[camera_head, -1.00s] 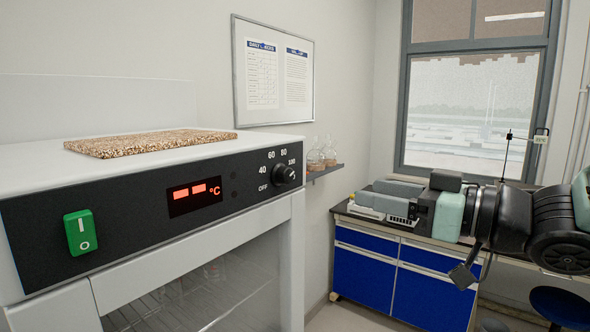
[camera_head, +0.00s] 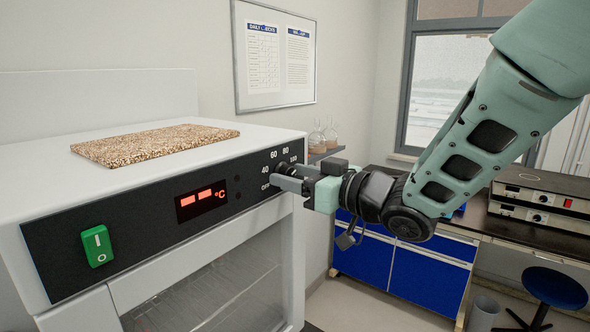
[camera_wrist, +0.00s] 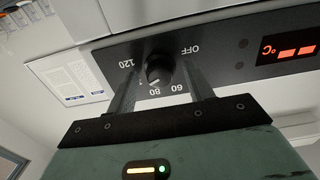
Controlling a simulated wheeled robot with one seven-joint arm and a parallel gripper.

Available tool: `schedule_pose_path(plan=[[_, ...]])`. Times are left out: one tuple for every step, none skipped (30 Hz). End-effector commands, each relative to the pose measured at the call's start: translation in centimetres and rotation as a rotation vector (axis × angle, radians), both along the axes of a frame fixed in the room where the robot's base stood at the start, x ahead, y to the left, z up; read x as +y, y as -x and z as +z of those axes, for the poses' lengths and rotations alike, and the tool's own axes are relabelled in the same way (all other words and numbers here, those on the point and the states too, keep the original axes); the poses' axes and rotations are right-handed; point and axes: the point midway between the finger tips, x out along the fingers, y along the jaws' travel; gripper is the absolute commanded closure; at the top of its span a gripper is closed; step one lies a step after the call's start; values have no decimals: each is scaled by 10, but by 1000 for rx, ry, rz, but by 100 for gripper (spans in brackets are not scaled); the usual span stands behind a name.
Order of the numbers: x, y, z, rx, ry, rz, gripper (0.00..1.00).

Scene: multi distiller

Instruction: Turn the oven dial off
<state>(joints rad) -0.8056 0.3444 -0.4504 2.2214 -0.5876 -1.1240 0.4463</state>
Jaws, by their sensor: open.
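The oven dial (camera_wrist: 160,70) is a round black knob on the oven's black front panel (camera_head: 140,224). Its scale runs from OFF through 60 and 80 to 120. A white mark on the knob appears to point near the 80 side, away from OFF; the exact setting is unclear. My gripper (camera_head: 278,177) is at the dial, with its jaws open and one finger on each side of the knob in the wrist view. I cannot tell whether either finger touches it.
A green power switch (camera_head: 97,246) and a lit red display (camera_head: 201,201) sit left of the dial. A speckled board (camera_head: 155,144) lies on the oven top. A shelf with flasks (camera_head: 318,140) is behind my gripper. A blue-fronted bench (camera_head: 430,280) and stool (camera_head: 556,286) stand right.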

Motion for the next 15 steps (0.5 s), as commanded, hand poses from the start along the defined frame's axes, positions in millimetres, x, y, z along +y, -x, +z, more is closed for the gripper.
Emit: schedule_pose_path(plan=[[1, -1, 0, 0, 0, 0, 48], [2, -1, 0, 0, 0, 0, 48], [2, -2, 0, 0, 0, -1, 48], [2, -2, 0, -1, -1, -1, 48], [2, -2, 0, -1, -1, -1, 48], [2, -2, 0, -1, -1, -1, 48], [2, -2, 0, -1, -1, -1, 48], [2, -2, 0, -1, -1, 0, 48], [2, -2, 0, -1, -1, 0, 48], [2, -2, 0, -1, -1, 0, 56], [2, -2, 0, -1, -1, 0, 65], [2, -1, 0, -1, -1, 0, 76], [2, -1, 0, -1, -1, 0, 84], [2, -1, 0, -1, -1, 0, 89], [2, -1, 0, 0, 0, 0, 89]])
